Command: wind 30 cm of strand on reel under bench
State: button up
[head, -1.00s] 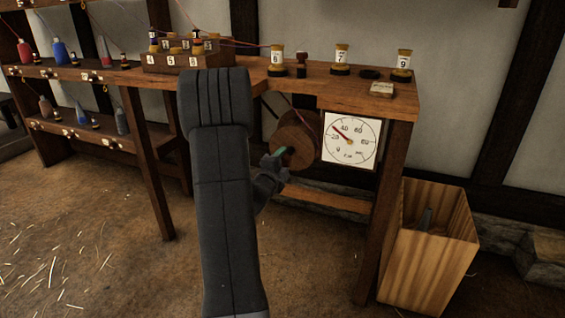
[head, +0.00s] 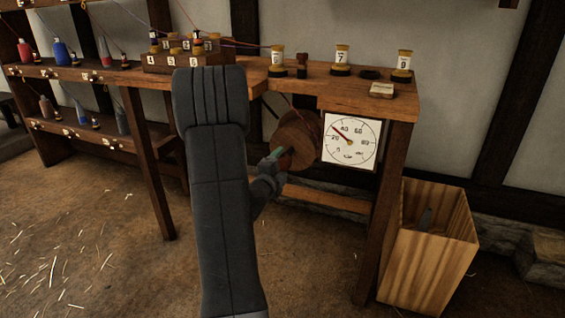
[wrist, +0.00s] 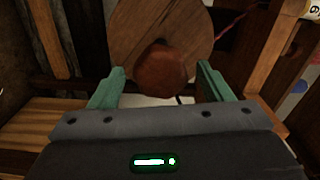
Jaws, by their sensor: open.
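The reel (head: 299,133) is a round wooden disc under the bench (head: 300,89), with dark red strand at its right side. The wrist view shows the reel's face (wrist: 130,30) with a reddish-brown knob (wrist: 162,74) standing out from it. My gripper (head: 277,155) is in front of the reel's lower left. In the wrist view its green fingers are open, one on each side of the knob, with visible gaps (wrist: 158,82). The dial (head: 350,150) beside the reel has a red needle pointing between 20 and 40. My arm hides part of the bench.
Numbered spools, including spool 7 (head: 341,62) and spool 9 (head: 403,66), stand on the bench top. A wooden bin (head: 430,265) stands at the right. A shelf with coloured cones is at the left.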

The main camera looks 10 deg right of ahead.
jog(key=p+v, duration=0.1)
jog(key=v, duration=1)
jog(key=shift+s+a+p, duration=0.2)
jog(key=shift+s+p, duration=0.05)
jog(key=shift+p, duration=0.1)
jog(key=shift+w, duration=0.1)
jog(key=b+x, duration=0.2)
jog(key=x, duration=1.1)
jog(key=shift+w+d, duration=0.2)
jog(key=shift+d, duration=0.1)
